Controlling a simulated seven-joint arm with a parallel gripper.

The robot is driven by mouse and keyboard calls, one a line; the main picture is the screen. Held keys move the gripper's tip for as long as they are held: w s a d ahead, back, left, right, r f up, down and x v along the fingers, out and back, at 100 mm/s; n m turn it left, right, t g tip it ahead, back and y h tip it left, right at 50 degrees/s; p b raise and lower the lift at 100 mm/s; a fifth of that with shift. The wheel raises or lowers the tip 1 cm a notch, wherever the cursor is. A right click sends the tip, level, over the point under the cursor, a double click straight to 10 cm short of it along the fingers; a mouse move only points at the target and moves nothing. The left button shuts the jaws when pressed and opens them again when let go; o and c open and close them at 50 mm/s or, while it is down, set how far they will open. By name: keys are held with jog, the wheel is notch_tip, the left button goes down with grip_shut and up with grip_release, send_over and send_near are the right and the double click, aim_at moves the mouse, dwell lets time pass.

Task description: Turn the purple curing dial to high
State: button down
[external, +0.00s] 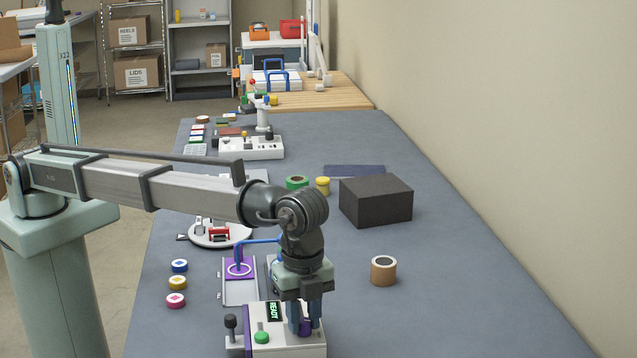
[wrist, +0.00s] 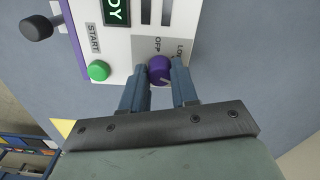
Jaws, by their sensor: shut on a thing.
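The purple dial (wrist: 159,68) sits on the white panel of a machine (external: 258,318) at the front of the table. My gripper (wrist: 160,80) is shut on the dial, with one blue-grey finger on each side of it. A pale mark on the dial's face points toward the lower right in the wrist view. The label OFF and part of a label starting LO show beside the dial; no HIGH label is visible. In the external view my gripper (external: 305,320) points down over the machine's right side, and the dial (external: 306,328) shows partly between the fingers.
The machine has a green START button (wrist: 98,70), a READY display (wrist: 117,10) and a black-knobbed lever (wrist: 36,27). A purple-topped tray (external: 240,290) lies behind it. A tan tape roll (external: 383,271) and dark block (external: 376,203) stand to the right. Table space between is clear.

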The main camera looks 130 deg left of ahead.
aim_at(303, 320)
jog(key=shift+n, duration=0.7)
jog(key=c, duration=0.9)
grip_release()
jog(key=shift+o, duration=0.2)
jog(key=shift+r, duration=0.1)
notch_tip(303, 320, up, 14)
jog(key=shift+f, duration=0.2)
